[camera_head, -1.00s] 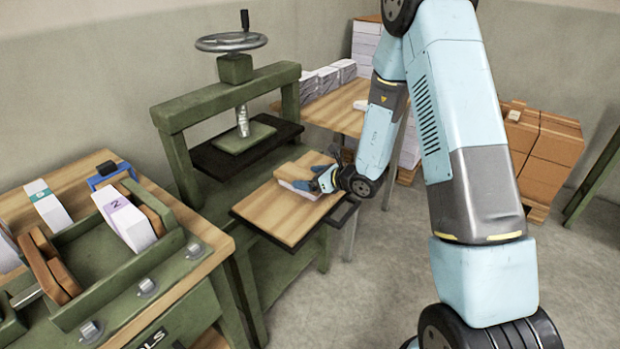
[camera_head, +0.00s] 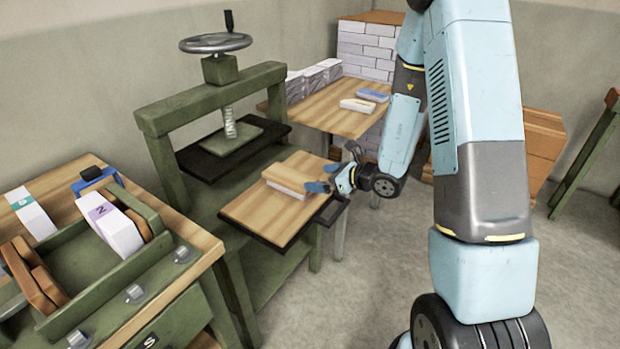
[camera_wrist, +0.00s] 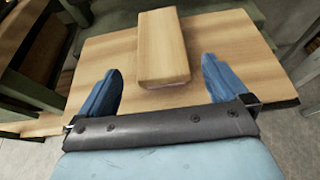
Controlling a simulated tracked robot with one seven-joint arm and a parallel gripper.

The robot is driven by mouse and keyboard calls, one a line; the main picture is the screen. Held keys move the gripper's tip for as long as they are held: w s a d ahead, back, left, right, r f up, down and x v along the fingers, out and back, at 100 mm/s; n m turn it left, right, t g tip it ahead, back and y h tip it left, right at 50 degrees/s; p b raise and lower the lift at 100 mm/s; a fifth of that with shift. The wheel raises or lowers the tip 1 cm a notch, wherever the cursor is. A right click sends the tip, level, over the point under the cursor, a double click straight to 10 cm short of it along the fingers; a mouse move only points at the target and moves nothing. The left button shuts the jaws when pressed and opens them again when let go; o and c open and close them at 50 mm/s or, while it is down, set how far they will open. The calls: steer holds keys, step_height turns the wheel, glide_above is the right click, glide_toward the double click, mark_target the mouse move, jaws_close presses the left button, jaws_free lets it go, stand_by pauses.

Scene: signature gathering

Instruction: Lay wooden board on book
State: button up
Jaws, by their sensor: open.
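A wooden board (camera_head: 295,168) lies flat on top of a small book (camera_head: 284,187), whose pale edge shows beneath it. The stack rests on the press's wooden pull-out plate (camera_head: 250,213). In the wrist view the board (camera_wrist: 162,42) nearly hides the book, leaving a thin pinkish-white edge (camera_wrist: 172,83). My gripper (camera_head: 325,180) is open and empty, at the right of the stack. In the wrist view its blue fingers (camera_wrist: 160,68) are spread wide on either side of the board's near end, apart from it.
The green screw press (camera_head: 228,130) stands behind the plate. A tool bench (camera_head: 205,250) with clamped books is at left. A table (camera_head: 325,110) with paper stacks and two books stands behind. Open floor lies at front right.

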steer(key=s+r+n+g, duration=0.7)
steer(key=s+r+n, duration=0.85)
steer(key=r, duration=0.25)
steer(key=s+d+r+n+t+h, duration=0.4)
steer(key=s+d+r+n+h, duration=0.6)
steer(key=s+d, duration=0.3)
steer(key=shift+d+r+h, duration=0.3)
steer(key=shift+d+r, duration=0.05)
steer(key=shift+d, duration=0.15)
